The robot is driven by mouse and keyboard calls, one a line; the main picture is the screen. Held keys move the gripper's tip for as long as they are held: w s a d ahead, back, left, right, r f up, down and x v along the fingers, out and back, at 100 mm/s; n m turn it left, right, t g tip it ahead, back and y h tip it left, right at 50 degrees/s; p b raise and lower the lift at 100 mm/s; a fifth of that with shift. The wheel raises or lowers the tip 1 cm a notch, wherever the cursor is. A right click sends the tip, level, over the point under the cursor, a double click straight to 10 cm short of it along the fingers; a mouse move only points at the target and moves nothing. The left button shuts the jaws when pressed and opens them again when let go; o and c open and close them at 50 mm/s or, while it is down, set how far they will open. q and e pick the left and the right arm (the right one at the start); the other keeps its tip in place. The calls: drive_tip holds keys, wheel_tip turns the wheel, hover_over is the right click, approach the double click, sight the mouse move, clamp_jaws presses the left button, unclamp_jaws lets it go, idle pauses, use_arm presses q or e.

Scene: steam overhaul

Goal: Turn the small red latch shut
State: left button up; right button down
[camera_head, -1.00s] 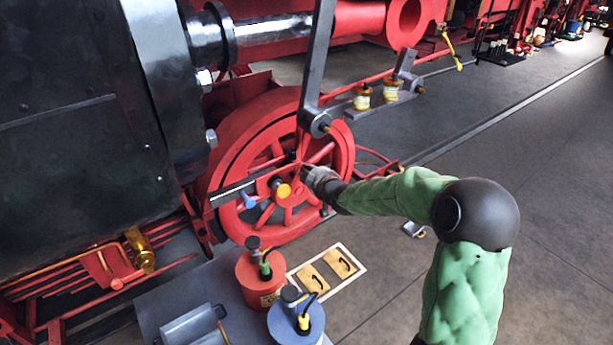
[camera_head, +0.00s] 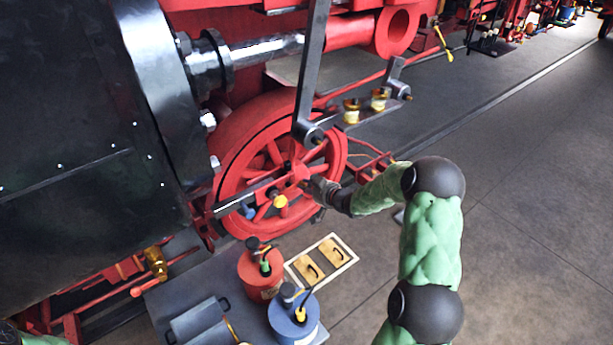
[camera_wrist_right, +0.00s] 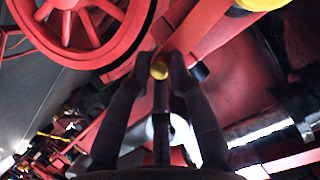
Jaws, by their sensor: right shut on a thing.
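My right gripper (camera_head: 316,186) reaches in from the right to the hub side of the red spoked wheel (camera_head: 222,164). In the right wrist view, its two dark fingers (camera_wrist_right: 162,62) are closed in on a narrow piece with a round yellow end (camera_wrist_right: 159,70). The fingertips lie against red metal beside the wheel (camera_wrist_right: 78,50). The small red latch does not stand out from the red parts around it, and I cannot tell whether the yellow-ended piece belongs to it.
A grey bench (camera_head: 158,303) in front carries a red can (camera_head: 256,285) and a blue can (camera_head: 291,325). A framed board with two yellow plates (camera_head: 334,247) lies beside them. A dark rod (camera_head: 310,80) hangs close above my gripper. The floor at right is open.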

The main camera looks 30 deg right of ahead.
drive_tip(key=m+p, duration=0.1)
drive_tip(key=p, duration=0.1)
drive_tip(key=f+m+y+p, duration=0.1)
drive_tip(key=shift+s+a+f+y+p, duration=0.15)
drive_tip(key=shift+a+f+y+p, duration=0.1)
drive_tip(key=shift+y+p, duration=0.1)
drive_tip(key=shift+f, duration=0.1)
idle(0.3)
drive_tip(key=c, duration=1.2)
unclamp_jaws()
drive_tip(key=shift+r, duration=0.2)
drive_tip(key=shift+d+r, duration=0.1)
drive_tip(key=shift+d, duration=0.05)
drive_tip(key=v, duration=1.1)
drive_tip(key=shift+s, duration=0.35)
